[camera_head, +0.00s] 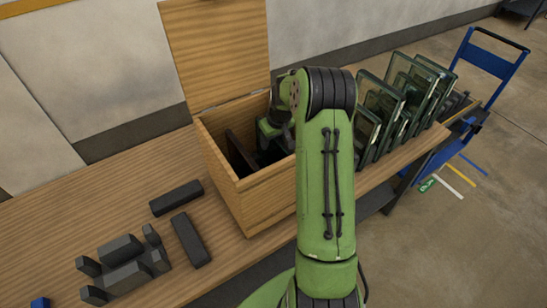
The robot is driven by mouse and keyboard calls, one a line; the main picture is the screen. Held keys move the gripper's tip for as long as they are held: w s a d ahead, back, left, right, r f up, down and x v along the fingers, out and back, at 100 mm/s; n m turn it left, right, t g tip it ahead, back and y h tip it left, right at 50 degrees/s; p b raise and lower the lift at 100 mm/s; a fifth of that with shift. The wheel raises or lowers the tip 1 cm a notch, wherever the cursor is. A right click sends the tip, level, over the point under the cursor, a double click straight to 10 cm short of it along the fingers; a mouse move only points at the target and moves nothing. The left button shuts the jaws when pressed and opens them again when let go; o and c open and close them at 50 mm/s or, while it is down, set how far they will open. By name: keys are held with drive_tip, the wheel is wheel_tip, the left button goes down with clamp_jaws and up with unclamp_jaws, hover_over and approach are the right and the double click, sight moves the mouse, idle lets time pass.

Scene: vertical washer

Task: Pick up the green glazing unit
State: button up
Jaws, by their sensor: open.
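Several glazing units with dark green edges (440,88) stand upright in a row on the right part of the wooden table, right of my arm. They look alike, and I cannot tell which single one is meant. My arm partly covers the left end of the row. My gripper (270,134) is at the mouth of the open wooden box, left of the glazing units and apart from them. It is open. Its fingertips are hard to make out against the dark inside of the box, and I see no glazing unit between them.
The wooden box (221,178) has its lid (214,50) raised at the back. Dark blocks (190,240) and a dark fixture (124,268) lie on the table (60,215) at left. A blue trolley (490,62) stands beyond the right end. A wall runs behind the table.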

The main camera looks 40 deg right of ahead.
drive_tip(key=shift+f, duration=0.25)
idle(0.3)
clamp_jaws()
idle(1.2)
drive_tip(key=shift+w+r, duration=0.1)
